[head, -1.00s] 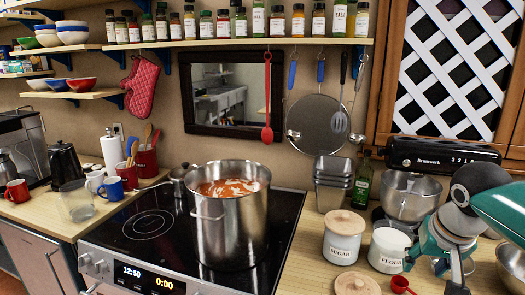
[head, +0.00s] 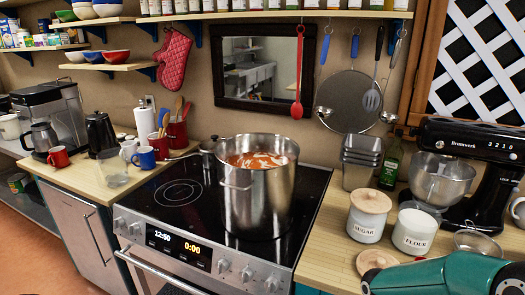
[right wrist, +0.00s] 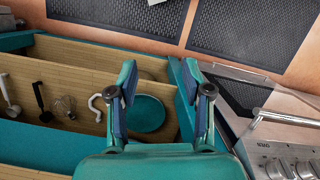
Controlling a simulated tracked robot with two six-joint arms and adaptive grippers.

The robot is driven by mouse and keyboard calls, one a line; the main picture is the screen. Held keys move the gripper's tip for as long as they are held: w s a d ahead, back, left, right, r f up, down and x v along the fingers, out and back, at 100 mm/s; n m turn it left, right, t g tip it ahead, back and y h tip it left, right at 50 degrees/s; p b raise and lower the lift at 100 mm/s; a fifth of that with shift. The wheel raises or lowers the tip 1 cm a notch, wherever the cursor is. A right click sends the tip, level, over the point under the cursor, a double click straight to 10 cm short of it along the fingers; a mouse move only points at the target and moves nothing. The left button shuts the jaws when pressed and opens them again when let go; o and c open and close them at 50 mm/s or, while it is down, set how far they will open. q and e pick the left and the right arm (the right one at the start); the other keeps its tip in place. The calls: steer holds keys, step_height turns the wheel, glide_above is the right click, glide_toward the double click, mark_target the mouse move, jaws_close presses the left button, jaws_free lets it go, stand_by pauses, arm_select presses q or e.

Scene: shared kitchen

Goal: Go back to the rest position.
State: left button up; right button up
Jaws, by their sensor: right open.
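My right arm (head: 450,274) shows as a teal link across the bottom right corner of the head view, in front of the counter. Its gripper tips are out of that view. In the right wrist view my right gripper (right wrist: 163,92) is open, with its two fingers apart and nothing between them. It appears above an open drawer (right wrist: 50,138) with wooden compartments. My left gripper is in neither view.
A steel pot (head: 258,190) of red soup stands on the stove (head: 175,195). Sugar (head: 368,217) and flour (head: 414,232) jars stand near my right arm, with a black stand mixer (head: 480,160) behind. Utensils lie in the drawer. Dark mats (right wrist: 120,14) cover the floor.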

steer(key=s+a+f+y, duration=0.3)
steer(key=s+a+f, duration=1.1)
steer(key=f, duration=0.1)
steer(key=w+t, duration=0.1)
steer(key=w, duration=0.1)
steer(key=w+d+t, duration=0.1)
steer(key=w+t, duration=0.1)
steer(key=shift+w+d, duration=0.15)
steer(key=shift+d, duration=0.05)
